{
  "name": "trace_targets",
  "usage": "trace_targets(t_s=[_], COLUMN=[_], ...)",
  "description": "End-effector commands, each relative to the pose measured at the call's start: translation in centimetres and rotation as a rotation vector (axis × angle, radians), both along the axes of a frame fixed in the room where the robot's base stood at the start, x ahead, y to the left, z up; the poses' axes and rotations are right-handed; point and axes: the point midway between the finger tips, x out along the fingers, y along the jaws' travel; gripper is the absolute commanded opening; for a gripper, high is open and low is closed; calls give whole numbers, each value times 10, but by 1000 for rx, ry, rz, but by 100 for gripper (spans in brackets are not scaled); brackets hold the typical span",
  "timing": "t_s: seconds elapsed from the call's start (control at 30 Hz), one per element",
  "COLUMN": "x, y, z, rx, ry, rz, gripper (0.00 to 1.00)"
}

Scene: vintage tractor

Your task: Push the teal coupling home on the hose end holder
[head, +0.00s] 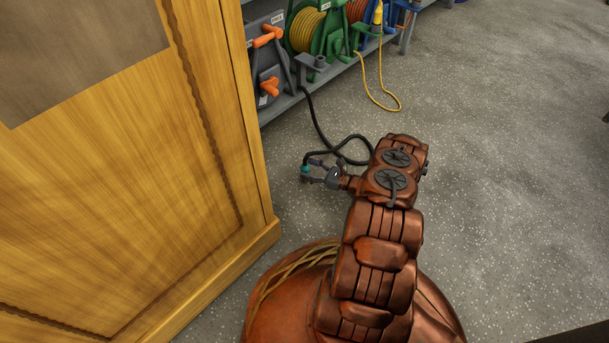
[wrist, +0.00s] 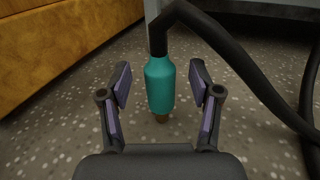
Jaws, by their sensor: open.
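The teal coupling (wrist: 160,86) hangs upright on the end of a black hose (wrist: 215,40), with a brownish tip at its lower end. In the head view the coupling (head: 305,169) shows small, beside the fingers. My gripper (wrist: 160,92) is open, with one finger on each side of the coupling and a gap on both sides. In the head view my gripper (head: 315,172) is low over the floor. A grey holder (head: 313,63) stands on the shelf edge behind, and the black hose runs down from near it. I cannot tell whether this is the hose end holder.
A wooden cabinet (head: 130,200) stands close on the left. A grey shelf (head: 345,66) at the back carries a green reel (head: 328,30) and a panel with orange handles (head: 268,60). A yellow hose (head: 385,100) loops onto the floor. The floor to the right is clear.

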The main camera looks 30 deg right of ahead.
Motion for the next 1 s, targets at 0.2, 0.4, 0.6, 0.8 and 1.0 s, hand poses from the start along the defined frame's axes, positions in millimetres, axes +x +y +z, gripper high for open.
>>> trace_targets(t_s=[0.2,0.4,0.6,0.8,1.0], x=[17,19,19,20,20], y=[11,12,12,12,12], z=[-3,-1,-1,-1,-1], rx=[1,1,1,0,0], ry=[2,3,2,1,1], rz=[-2,-2,-2,-2,-2], gripper=[63,63,53,32,11])
